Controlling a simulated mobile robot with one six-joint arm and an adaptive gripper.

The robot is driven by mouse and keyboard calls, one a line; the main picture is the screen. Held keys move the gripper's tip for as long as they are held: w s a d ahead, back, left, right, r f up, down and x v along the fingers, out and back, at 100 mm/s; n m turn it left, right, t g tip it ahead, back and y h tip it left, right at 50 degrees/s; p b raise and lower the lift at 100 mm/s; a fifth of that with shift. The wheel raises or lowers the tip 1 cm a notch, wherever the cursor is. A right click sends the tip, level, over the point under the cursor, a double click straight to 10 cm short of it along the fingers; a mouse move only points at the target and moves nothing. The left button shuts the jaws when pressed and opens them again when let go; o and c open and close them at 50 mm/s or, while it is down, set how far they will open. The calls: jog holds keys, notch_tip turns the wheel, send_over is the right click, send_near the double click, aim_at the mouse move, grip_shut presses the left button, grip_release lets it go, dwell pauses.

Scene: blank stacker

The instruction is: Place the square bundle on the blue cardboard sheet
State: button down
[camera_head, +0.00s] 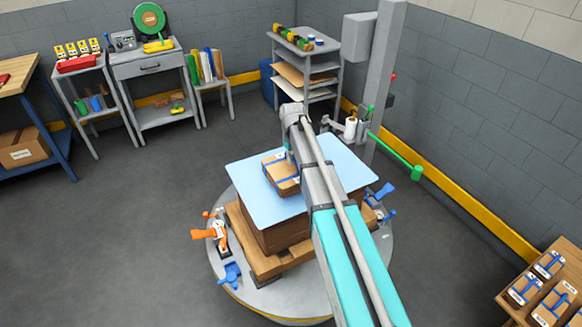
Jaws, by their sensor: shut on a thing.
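The square bundle (280,176), a brown block with blue straps, is over the left middle part of the blue cardboard sheet (245,192). I cannot tell for sure whether its underside touches the sheet. The light blue sheet lies flat on top of a brown stack (270,238) on a wooden pallet. My gripper (290,155) points down at the bundle's upper right side and is shut on it. My arm hides the gripper's fingers in part, and also the middle and right of the sheet.
The pallet (262,262) stands on a round grey turntable (238,285) with orange (205,234) and blue (231,275) clamps around it. A grey post (378,80) with a green bar (395,148) stands behind right. More bundles (552,263) lie on a wooden table at lower right. The left floor is clear.

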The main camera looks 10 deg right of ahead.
aim_at(291, 166)
jog(key=shift+w+a+f+b, duration=0.2)
jog(key=shift+w+f+b, duration=0.3)
jog(key=shift+f+b, duration=0.25)
jog(key=shift+s+f+b, duration=0.15)
jog(key=shift+f+b, duration=1.15)
jog(key=shift+f, duration=0.15)
jog(key=c, duration=0.7)
grip_release()
notch_tip(291, 166, up, 12)
jog(key=p, duration=1.2)
jog(key=shift+r, duration=0.2)
